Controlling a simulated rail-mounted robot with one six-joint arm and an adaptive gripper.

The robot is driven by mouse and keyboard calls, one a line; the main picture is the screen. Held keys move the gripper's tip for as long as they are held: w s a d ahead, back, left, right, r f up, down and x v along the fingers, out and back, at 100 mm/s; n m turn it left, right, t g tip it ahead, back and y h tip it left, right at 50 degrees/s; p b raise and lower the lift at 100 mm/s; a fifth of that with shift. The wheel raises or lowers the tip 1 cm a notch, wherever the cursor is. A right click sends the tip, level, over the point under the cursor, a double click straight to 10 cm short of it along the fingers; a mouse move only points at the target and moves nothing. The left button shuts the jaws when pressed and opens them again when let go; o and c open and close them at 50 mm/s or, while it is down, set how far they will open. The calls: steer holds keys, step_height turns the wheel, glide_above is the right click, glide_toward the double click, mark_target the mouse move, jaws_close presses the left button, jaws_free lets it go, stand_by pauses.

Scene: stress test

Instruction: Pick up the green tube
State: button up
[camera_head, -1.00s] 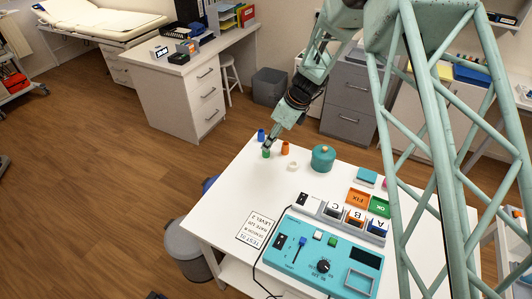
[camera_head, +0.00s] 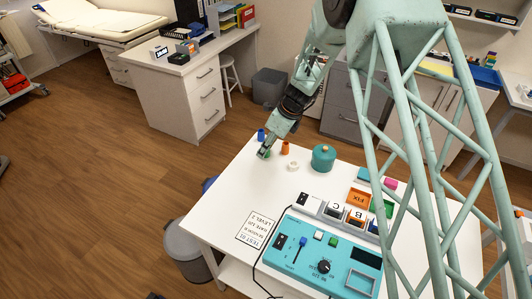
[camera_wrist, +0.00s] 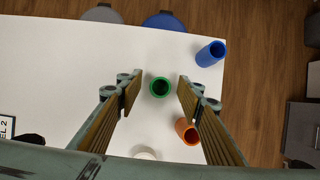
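The green tube (camera_wrist: 160,87) stands on the white table in the wrist view, seen from above into its open top. It lies between the two spread fingers of my gripper (camera_head: 264,153), with a gap on each side. I cannot tell whether the fingertips are down to the tube's height. In the head view the gripper mostly hides the tube. My gripper is open and holds nothing.
An orange tube (camera_wrist: 188,131) stands close to the right finger. A blue tube (camera_wrist: 211,53) is near the table edge. A white ring (camera_head: 293,167) and a teal pot (camera_head: 323,157) are nearby. A teal control panel (camera_head: 325,255) fills the table's near part.

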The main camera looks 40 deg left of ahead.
stand_by(0.5)
steer(key=c, duration=0.8)
steer(key=shift+r, duration=0.2)
steer(key=shift+r+p, duration=0.45)
steer(key=shift+r, duration=1.25)
steer(key=s+d, duration=0.2)
steer(key=d, duration=0.2)
steer(key=s+d+r, duration=0.1)
steer(key=s+d, duration=0.1)
steer(key=d, duration=0.3)
steer(key=s+d, duration=0.3)
steer(key=d, duration=0.2)
steer(key=shift+d+r+b, duration=0.15)
steer(key=shift+b, duration=0.25)
